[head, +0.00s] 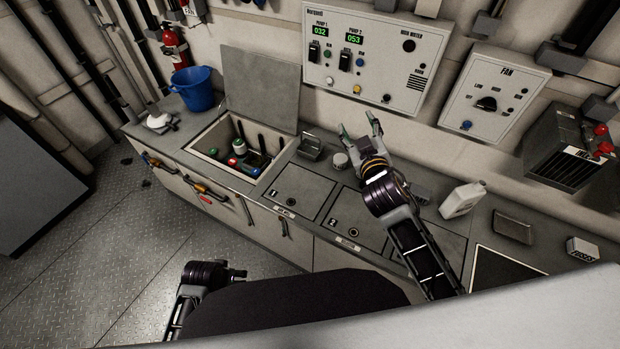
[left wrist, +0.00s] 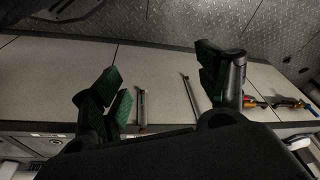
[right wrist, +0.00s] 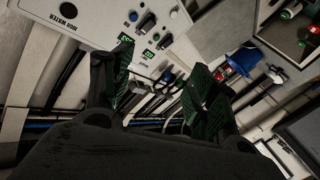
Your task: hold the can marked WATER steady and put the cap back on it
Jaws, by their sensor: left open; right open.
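My left arm is low at the front left. Its gripper (left wrist: 165,88) is open and empty, facing the cabinet front.
An open bin (head: 215,150) with several coloured items has its lid raised. Closed hatches (head: 303,190) cover the middle counter. A tilted grey holder (head: 512,228) and a white box (head: 582,248) lie right of the can.

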